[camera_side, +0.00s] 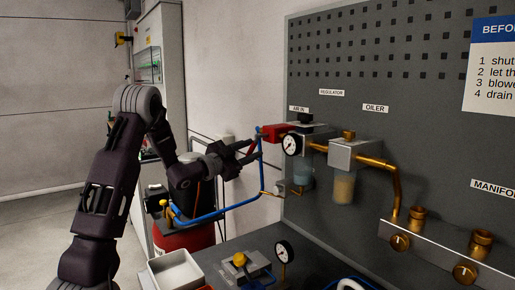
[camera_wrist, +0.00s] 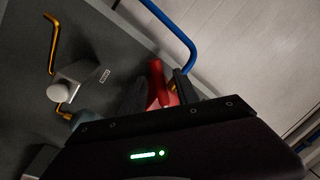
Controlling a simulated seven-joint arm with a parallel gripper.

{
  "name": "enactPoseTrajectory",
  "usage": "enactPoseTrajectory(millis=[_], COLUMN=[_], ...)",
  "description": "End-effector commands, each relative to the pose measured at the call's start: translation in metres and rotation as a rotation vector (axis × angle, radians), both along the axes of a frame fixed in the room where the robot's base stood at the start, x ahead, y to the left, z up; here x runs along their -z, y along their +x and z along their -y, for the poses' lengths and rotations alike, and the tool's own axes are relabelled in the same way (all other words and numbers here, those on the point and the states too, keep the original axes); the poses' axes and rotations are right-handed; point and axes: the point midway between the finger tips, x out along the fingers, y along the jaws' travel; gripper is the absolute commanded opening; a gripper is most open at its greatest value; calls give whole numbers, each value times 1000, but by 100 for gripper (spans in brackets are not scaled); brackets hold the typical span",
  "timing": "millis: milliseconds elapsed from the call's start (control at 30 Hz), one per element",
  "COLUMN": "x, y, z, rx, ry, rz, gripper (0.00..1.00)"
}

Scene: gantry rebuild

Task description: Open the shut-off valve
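The shut-off valve (camera_side: 277,131) shows as a red block with a red lever at the panel's left edge, by the AIR IN label. A blue hose runs down beside it. In the wrist view, a red bar (camera_wrist: 157,80) of it stands up between my dark fingers. My gripper (camera_side: 254,148) is at the valve, just left of and below the red block, reaching from the left. In the wrist view my gripper (camera_wrist: 160,95) has one finger on each side of the red part. Whether the fingers press on it cannot be told; the body hides their bases.
The regulator with its gauge (camera_side: 292,145) and the oiler (camera_side: 343,153) sit right of the valve on the grey panel. The blue hose (camera_side: 232,207) loops below my gripper. A red tank (camera_side: 184,238) and a white bin (camera_side: 175,273) stand lower down.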

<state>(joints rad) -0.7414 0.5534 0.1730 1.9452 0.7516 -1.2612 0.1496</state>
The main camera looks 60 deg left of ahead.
Motion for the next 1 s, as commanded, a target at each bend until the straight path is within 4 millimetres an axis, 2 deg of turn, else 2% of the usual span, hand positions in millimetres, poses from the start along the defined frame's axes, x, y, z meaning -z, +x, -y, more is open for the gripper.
enactPoseTrajectory(millis=[100, 200, 433, 467, 567, 633, 667, 800, 900, 1000], x=[3, 3, 4, 4, 6, 13, 17, 34, 42, 45], y=[-22, -31, -33, -33, -37, -48, -55, -92, -113, -126], z=[2, 5, 6, 6, 6, 8, 10, 24, 36, 44], rx=[-3, -1, 1, 1, -3, -11, -15, -19, -18, -22], ry=[-1, 0, 0, 0, 60, 219, 321, 886, 1223, 1443], rz=[-2, 1, 1, 1, -14, -53, -75, -174, -208, -220], gripper=[37, 37, 37, 35, 15, 2, 0, 0, 0, 0])
